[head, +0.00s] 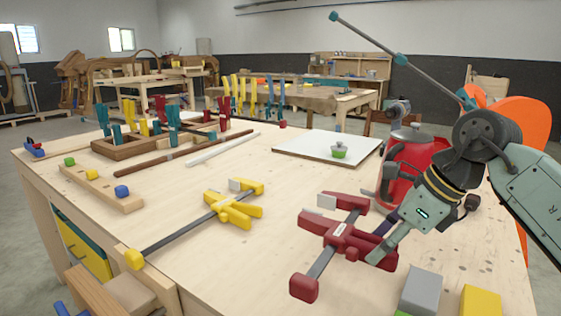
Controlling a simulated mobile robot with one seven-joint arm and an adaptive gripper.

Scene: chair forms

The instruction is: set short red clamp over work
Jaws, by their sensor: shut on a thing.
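The short red clamp (345,232) is at the right front of the bench, with its dark bar slanting toward the front and a red block at the bar's near end. My gripper (383,246) comes in from the right and is shut on the red clamp at its right side. I cannot tell whether the clamp rests on the bench top or is slightly raised. A brown wooden frame (120,150), possibly the work, lies at the back left with several teal, yellow and red clamps standing on it.
A yellow clamp (225,208) lies mid-bench (230,270). A red pot (410,160) stands close behind my gripper. A white board (305,143) holds a green pot (338,151). A grey block (421,290) and yellow block (480,300) sit at the front right. Brown and white rods lie before the frame.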

